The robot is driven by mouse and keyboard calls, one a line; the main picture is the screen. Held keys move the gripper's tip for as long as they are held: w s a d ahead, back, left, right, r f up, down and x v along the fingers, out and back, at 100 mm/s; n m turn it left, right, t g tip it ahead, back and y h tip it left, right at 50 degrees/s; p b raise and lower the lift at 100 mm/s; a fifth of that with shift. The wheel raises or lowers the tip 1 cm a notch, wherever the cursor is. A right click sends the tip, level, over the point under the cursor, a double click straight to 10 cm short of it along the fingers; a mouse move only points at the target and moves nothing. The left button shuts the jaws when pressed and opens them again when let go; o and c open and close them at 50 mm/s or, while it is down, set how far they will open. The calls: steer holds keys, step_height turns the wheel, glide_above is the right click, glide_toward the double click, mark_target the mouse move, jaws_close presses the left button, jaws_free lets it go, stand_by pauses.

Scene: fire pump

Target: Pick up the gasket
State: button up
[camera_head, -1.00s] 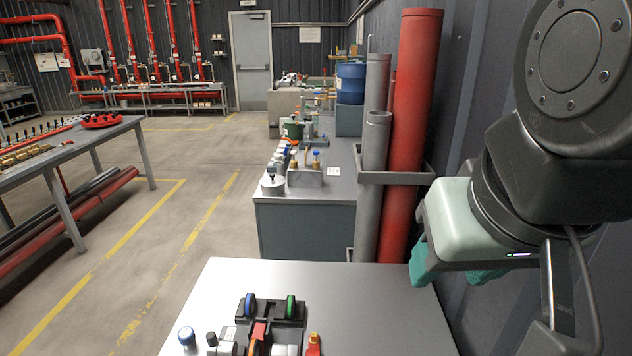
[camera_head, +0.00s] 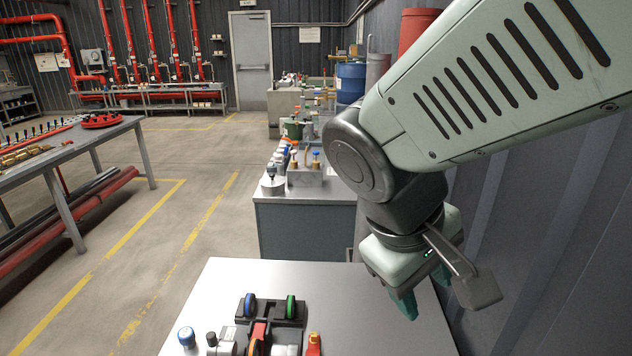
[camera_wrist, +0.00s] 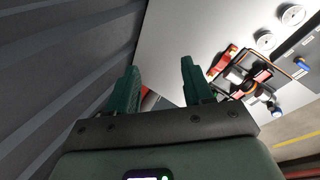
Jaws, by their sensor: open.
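A black holder (camera_head: 271,321) stands on the grey table at the bottom of the head view. It carries a blue ring (camera_head: 249,306) and a green ring (camera_head: 291,307), both upright and side by side. These rings may be gaskets, but I cannot tell which one is the gasket. In the wrist view the holder's group of parts (camera_wrist: 250,78) is small and lies to the right. My gripper (camera_head: 424,290) hangs above the right edge of the table, well right of the holder. Its two green fingers (camera_wrist: 158,75) are apart with nothing between them.
Beside the holder stand a blue-topped part (camera_head: 186,337) and a red and yellow fitting (camera_head: 313,345). The right part of the tabletop (camera_head: 350,300) is bare. A dark corrugated wall (camera_head: 540,230) rises close on the right. A cabinet (camera_head: 300,225) stands behind the table.

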steer(key=w+a+f+n+t+h, duration=0.2)
steer(key=w+a+f+n+h, duration=0.25)
steer(key=f+n, duration=0.2)
steer(key=n+t+y, duration=0.8)
steer(key=n+t, duration=0.1)
steer(key=n, duration=1.4)
glide_toward(252, 344)
steer(key=shift+s+d+r+m, duration=0.25)
steer(key=shift+s+d, duration=0.15)
steer(key=shift+s, duration=0.05)
steer(key=shift+a+f+y, duration=0.15)
steer(key=shift+f+y, duration=0.1)
steer(key=shift+f, duration=0.1)
steer(key=x, duration=1)
steer(key=shift+w+a+r, duration=0.1)
steer(key=shift+w, duration=0.15)
jaws_close()
steer(key=shift+r, duration=0.1)
